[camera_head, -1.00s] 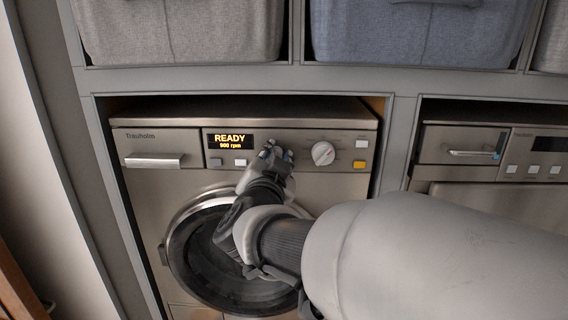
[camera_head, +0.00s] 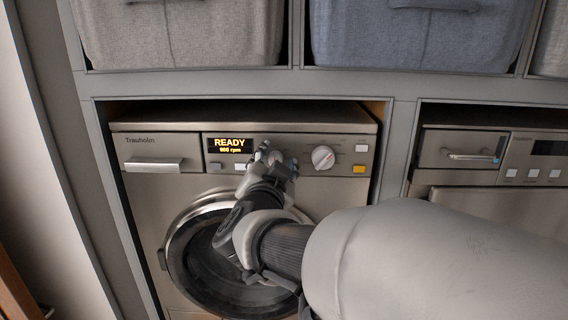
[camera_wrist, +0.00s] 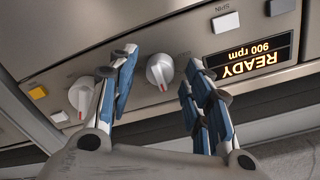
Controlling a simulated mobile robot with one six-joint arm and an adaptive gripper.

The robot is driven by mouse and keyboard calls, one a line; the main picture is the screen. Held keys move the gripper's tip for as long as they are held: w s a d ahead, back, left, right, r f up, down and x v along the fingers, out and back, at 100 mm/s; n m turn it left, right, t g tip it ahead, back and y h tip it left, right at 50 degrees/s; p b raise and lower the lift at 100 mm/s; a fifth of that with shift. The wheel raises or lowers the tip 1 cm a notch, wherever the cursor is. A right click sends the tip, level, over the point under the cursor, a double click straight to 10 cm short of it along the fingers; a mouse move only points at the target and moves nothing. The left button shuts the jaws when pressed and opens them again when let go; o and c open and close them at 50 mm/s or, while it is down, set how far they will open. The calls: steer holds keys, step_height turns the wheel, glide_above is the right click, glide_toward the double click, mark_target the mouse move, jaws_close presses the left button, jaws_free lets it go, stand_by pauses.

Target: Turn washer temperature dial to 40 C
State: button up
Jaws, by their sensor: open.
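The washer (camera_head: 150,205) has a front panel whose display (camera_head: 230,146) reads READY, 900 rpm. One round silver dial (camera_head: 323,158) shows in the head view, just right of my gripper (camera_head: 276,159). In the wrist view, which is upside down, that dial (camera_wrist: 81,94) is beyond the left finger. A second dial (camera_wrist: 160,71) shows between the open fingers of my gripper (camera_wrist: 160,64), apart from both; my gripper hides it in the head view. Each dial has a red mark.
A drawer handle (camera_head: 153,164) is at the left. Fabric bins (camera_head: 180,30) are above; a second appliance (camera_head: 470,155) stands right.

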steer(key=s, duration=1.2)
steer(key=shift+a+r, duration=0.25)
steer(key=shift+a, duration=0.15)
